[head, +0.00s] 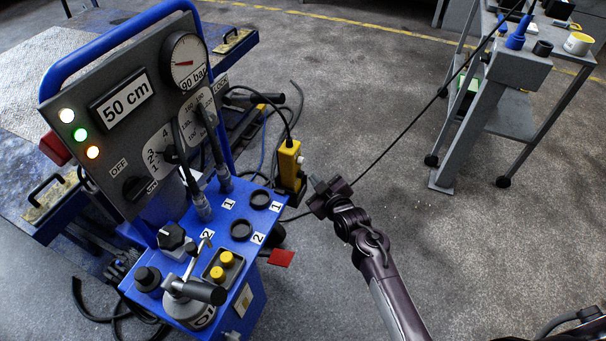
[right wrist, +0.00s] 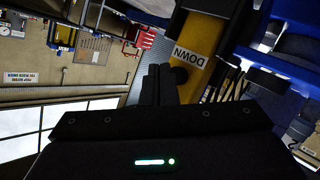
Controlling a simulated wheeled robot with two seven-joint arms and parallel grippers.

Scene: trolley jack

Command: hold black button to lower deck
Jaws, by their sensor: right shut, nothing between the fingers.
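My right gripper (head: 318,190) is shut and empty, just right of the pendant's lower part. In the right wrist view its fingertips (right wrist: 160,70) are next to the black button and partly cover that area; I cannot tell whether they touch it. My left gripper is not in view.
The control stand (head: 260,297) carries levers, knobs and yellow buttons. Its display (head: 121,101) reads 50 cm, and white, green and orange lamps are lit. A grey trolley (head: 465,125) with tools stands at the right.

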